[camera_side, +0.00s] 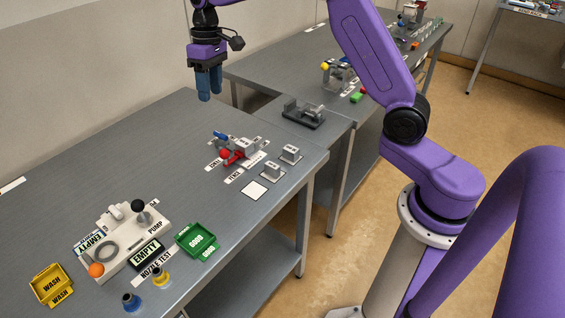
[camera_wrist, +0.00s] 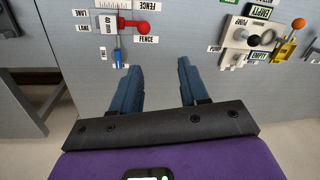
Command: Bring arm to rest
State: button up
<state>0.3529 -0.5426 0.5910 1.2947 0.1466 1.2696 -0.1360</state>
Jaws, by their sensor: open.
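My gripper (camera_side: 208,82) hangs in the air above the back part of the front grey table (camera_side: 130,150), its blue fingers pointing down. In the wrist view my gripper (camera_wrist: 160,90) shows its two blue fingers apart, with only bare tabletop between them. It holds nothing and touches nothing. My purple arm reaches up from its pedestal on the right and over to the gripper.
A fence fixture (camera_side: 238,150) with red and blue handles stands near the table's right end. A pump station (camera_side: 128,238), a green GOOD tray (camera_side: 197,241) and a yellow WASH tray (camera_side: 50,285) sit at the front left. The table's back middle is clear.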

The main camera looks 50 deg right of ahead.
jog(key=s+a+n+h, duration=0.1)
jog(key=s+a+n, duration=0.15)
jog(key=s, duration=1.15)
jog(key=s+a+n, duration=0.2)
jog(key=s+n, duration=0.2)
jog(key=s, duration=1)
jog(key=s+d+f+n, duration=0.2)
jog(key=s+d, duration=0.3)
jog(key=s, duration=0.6)
jog(key=shift+s+d+n+t, duration=0.3)
jog(key=shift+d+n, duration=0.05)
jog(key=shift+n, duration=0.1)
